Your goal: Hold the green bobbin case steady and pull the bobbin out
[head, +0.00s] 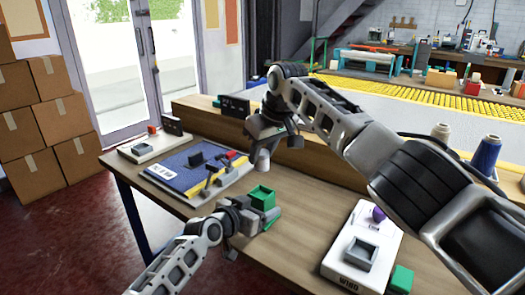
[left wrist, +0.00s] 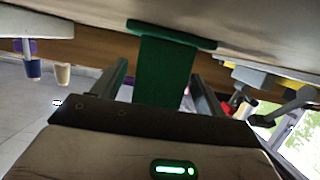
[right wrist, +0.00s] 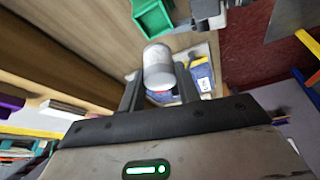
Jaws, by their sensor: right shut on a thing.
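The green bobbin case (head: 262,194) stands on the wooden table near its front edge, its open top facing up. My left gripper (head: 248,218) is low beside it. In the left wrist view the case (left wrist: 165,75) lies between the spread fingers, with a gap on the left side. My right gripper (head: 266,141) is above the table, shut on a pale grey bobbin (head: 262,160). In the right wrist view the bobbin (right wrist: 158,66) sits between the fingertips, clear of the case (right wrist: 152,15).
A blue mat (head: 178,184) with small tools lies left of the case. A white scale (head: 346,277) with a grey dish and a purple item stands at right, near a green block (head: 402,279). Thread cones (head: 486,156) stand behind. Bare table lies between case and scale.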

